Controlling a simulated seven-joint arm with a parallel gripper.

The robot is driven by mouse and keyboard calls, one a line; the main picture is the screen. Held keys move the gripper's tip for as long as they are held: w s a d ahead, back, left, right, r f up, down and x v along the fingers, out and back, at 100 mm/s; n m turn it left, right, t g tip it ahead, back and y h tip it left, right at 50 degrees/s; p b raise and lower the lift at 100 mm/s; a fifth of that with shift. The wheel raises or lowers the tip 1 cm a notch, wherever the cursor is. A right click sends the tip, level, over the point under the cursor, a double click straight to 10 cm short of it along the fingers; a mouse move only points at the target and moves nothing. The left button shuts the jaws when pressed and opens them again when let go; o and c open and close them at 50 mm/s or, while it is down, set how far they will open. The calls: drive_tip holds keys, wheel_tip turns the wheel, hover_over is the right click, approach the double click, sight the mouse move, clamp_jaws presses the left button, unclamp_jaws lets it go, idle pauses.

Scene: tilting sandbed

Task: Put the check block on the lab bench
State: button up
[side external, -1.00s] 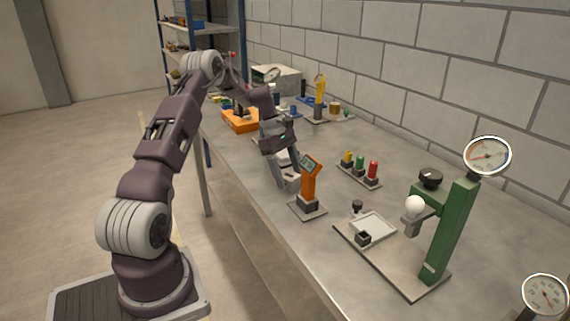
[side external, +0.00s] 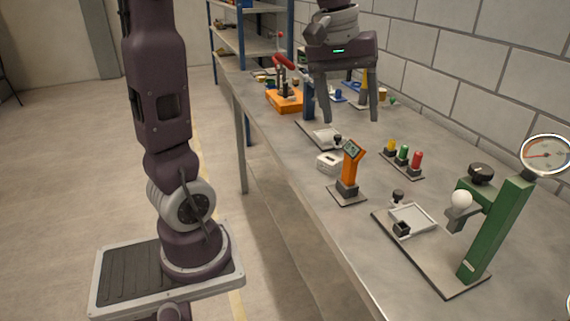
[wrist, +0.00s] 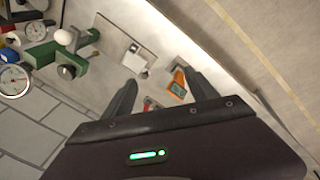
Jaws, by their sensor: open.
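A small off-white block (side external: 328,162), which looks like the check block, sits on the grey lab bench (side external: 290,160) in the side view. It lies left of the orange stand with a small display (side external: 349,172) and in front of a plate with a pale tray (side external: 323,136). My gripper (side external: 350,118) is raised above the bench, behind and above the block, with its fingers wide apart and nothing between them. In the wrist view my gripper (wrist: 163,93) also has spread fingers. I cannot make out the block there.
Yellow, green and red lamps (side external: 403,154) stand right of the orange stand. A green column with a gauge (side external: 495,230) stands on a plate at the front right. An orange base with a lever (side external: 285,100) is farther back. The brick wall borders the bench.

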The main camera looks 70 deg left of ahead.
drive_tip(key=s+d+f+m+t, duration=0.1)
drive_tip(key=s+d+m, duration=0.3)
drive_tip(key=s, duration=0.4)
drive_tip(key=s+d+f+m+t, duration=0.2)
drive_tip(key=s+d+m, duration=0.3)
drive_tip(key=s, duration=0.3)
drive_tip(key=shift+s+f+m+y, duration=0.35)
drive_tip(key=shift+f+m, duration=0.15)
drive_tip(key=shift+f, duration=0.15)
